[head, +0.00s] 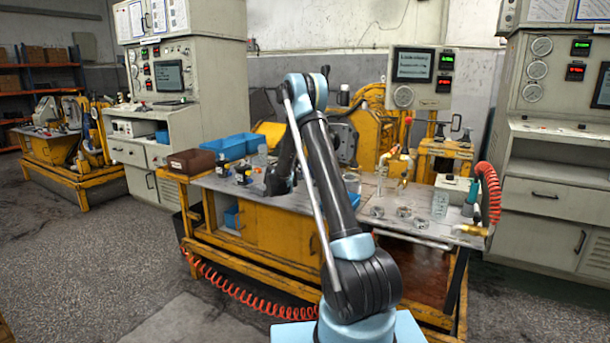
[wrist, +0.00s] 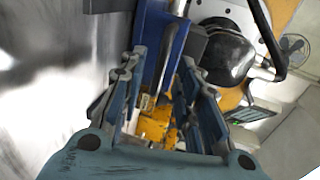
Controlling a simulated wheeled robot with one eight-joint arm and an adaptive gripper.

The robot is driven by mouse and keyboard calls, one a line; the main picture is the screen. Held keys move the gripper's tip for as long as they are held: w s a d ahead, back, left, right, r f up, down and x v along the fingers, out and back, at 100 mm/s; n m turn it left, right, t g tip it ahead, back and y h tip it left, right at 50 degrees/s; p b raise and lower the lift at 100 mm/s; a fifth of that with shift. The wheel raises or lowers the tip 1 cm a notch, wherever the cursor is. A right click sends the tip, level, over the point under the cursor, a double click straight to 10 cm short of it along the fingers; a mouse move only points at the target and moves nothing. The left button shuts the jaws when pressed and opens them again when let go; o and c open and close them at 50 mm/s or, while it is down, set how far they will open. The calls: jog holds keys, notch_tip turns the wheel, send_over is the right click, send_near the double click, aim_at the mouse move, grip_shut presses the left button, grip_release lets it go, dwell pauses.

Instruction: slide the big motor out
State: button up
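What looks like the big motor, a dark grey body with a squarish flange (head: 344,142), sits at the yellow test stand behind the bench, partly hidden by my arm. In the wrist view a black rounded part (wrist: 226,55) with a pale metal plate shows at upper right, just right of my fingers; I cannot tell whether it is the same motor. My gripper (wrist: 160,80) has its fingers spread, with a blue part and yellow metal visible in and beyond the gap. I see no clear grip on anything. In the head view the gripper end is low over the bench, largely hidden behind my arm.
The metal-topped yellow bench (head: 225,187) holds blue bins (head: 222,147), a brown bin (head: 191,162) and small fittings. Several metal rings (head: 404,212) and a clear beaker (head: 440,204) stand at right. A red coiled hose (head: 491,190) hangs at the right end.

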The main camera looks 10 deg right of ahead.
jog(key=shift+x, duration=2.65)
grip_shut()
